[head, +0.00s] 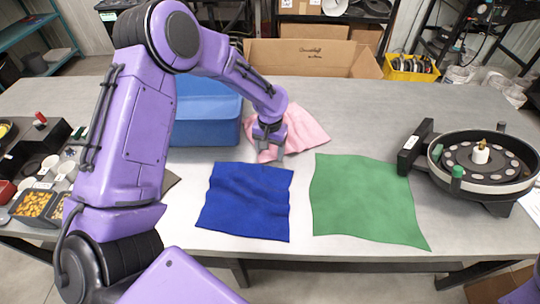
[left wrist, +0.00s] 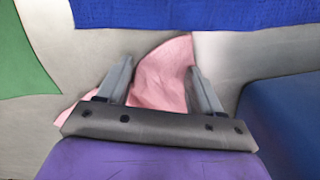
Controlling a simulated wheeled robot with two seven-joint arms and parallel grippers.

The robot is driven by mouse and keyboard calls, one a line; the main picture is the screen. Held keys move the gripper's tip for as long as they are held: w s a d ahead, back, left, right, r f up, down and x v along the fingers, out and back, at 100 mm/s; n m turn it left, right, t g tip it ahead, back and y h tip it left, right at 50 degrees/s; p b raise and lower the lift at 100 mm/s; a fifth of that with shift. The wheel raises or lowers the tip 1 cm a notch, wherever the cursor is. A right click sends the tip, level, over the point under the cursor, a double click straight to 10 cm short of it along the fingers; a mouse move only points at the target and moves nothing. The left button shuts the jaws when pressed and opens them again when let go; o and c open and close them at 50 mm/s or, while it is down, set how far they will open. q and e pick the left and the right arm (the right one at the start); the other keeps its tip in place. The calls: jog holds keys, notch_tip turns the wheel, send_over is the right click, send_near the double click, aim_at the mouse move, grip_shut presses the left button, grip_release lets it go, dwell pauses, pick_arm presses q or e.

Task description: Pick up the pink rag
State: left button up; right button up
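The pink rag (head: 305,130) lies rumpled on the grey table, just right of the blue bin. My left gripper (head: 268,152) points down over the rag's left part, and the arm hides some of it. In the left wrist view my left gripper (left wrist: 159,66) has its two fingers spread apart. The pink rag (left wrist: 162,80) shows between and behind them. I cannot tell whether the fingertips touch the rag. My right gripper is not in view.
A blue cloth (head: 245,202) and a green cloth (head: 362,198) lie flat in front. The blue bin (head: 205,115) stands close left of the rag. A round seed meter (head: 485,160) is at right, small food trays (head: 33,204) at left. An open cardboard box (head: 312,58) is behind.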

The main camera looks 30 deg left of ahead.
pick_arm(q)
jog(key=shift+s, duration=0.25)
jog(key=c, duration=0.5)
jog(key=shift+w, duration=0.1)
grip_shut()
notch_tip(320, 180, up, 39)
jog(key=p, duration=0.7)
jog(key=shift+p, duration=0.4)
